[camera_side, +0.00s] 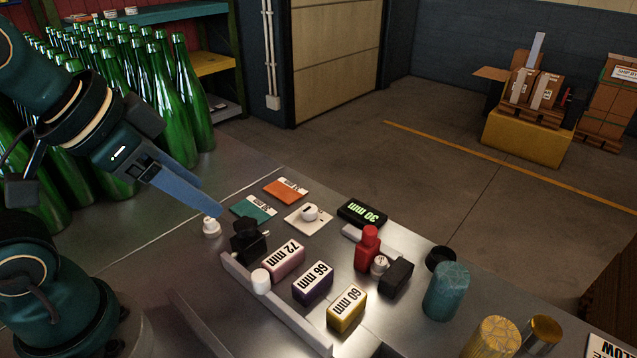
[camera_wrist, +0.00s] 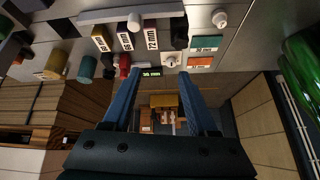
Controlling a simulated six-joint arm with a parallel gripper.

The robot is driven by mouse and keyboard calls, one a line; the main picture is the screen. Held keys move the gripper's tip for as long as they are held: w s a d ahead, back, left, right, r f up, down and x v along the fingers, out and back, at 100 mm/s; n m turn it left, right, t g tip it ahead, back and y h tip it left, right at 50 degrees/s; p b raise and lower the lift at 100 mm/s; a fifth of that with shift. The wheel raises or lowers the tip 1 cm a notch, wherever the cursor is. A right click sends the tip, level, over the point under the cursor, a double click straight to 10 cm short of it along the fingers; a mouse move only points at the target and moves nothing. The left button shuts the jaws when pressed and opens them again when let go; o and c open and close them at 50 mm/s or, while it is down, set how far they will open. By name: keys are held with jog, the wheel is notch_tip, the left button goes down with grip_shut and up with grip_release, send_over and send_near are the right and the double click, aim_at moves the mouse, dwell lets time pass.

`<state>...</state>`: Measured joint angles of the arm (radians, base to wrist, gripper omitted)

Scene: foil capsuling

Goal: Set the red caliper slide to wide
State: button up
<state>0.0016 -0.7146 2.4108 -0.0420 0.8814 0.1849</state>
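The red caliper slide (camera_side: 367,249) stands upright on the pale caliper bar, beside a small silver knob (camera_side: 380,265) and a black block (camera_side: 397,277). It also shows in the wrist view (camera_wrist: 124,62), left of my fingers. A black display (camera_side: 361,214) behind it reads 30 mm in green. My gripper (camera_side: 217,208) is in the air at the left, above the bench and well apart from the slide. In the wrist view my two blue fingers (camera_wrist: 160,76) are spread with nothing between them, so the gripper is open.
Pink 72 mm (camera_side: 288,258), purple 66 mm (camera_side: 313,281) and yellow 60 mm (camera_side: 347,306) blocks sit in front of the slide, by a raised pale rail (camera_side: 275,305). Teal (camera_side: 446,291) and gold (camera_side: 495,338) cylinders stand right. Green bottles (camera_side: 187,95) crowd the left.

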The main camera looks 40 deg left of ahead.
jog(key=w+d+r+m+h, duration=0.2)
jog(key=w+d+r+m, duration=0.15)
jog(key=w, duration=0.45)
jog(key=m+g, duration=0.2)
jog(key=m, duration=0.2)
send_near(370, 230)
jog(key=w, duration=0.2)
jog(key=shift+n+g+h, duration=0.25)
jog(key=shift+g+h, duration=0.15)
jog(key=shift+g, duration=0.2)
jog(key=x, duration=0.8)
jog(key=shift+s+a+f, duration=0.2)
jog(key=shift+s+a, duration=0.05)
jog(key=shift+s, duration=0.15)
grip_shut()
